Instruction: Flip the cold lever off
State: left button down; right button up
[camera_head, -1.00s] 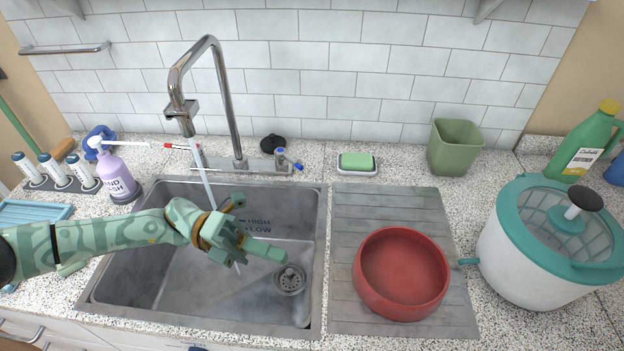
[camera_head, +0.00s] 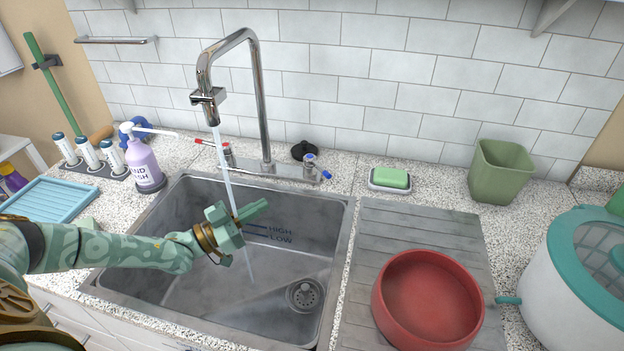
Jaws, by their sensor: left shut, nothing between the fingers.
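The cold lever (camera_head: 325,174) has a blue tip and sits on the right of the chrome faucet base. The hot lever (camera_head: 206,142) has a red tip and sits on the left, pointing left. Water (camera_head: 225,165) runs from the chrome faucet (camera_head: 262,95) into the sink (camera_head: 205,297). My left gripper (camera_head: 254,211) is shut and empty over the sink, beside the water stream, with its fingers pointing right. It is apart from the cold lever, in front of it and to its left. My right gripper is not in view.
A black plug (camera_head: 304,150) lies behind the cold lever. A green sponge (camera_head: 390,178) on a dish and a green bin (camera_head: 500,171) stand right. A soap bottle (camera_head: 142,162) stands left. A red bowl (camera_head: 428,300) sits on the drainboard (camera_head: 400,228).

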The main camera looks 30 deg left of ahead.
aim_at(318, 167)
pick_arm(q)
jog(key=b+x, duration=0.1)
jog(key=x, duration=1.3)
jog(key=shift+b, duration=0.4)
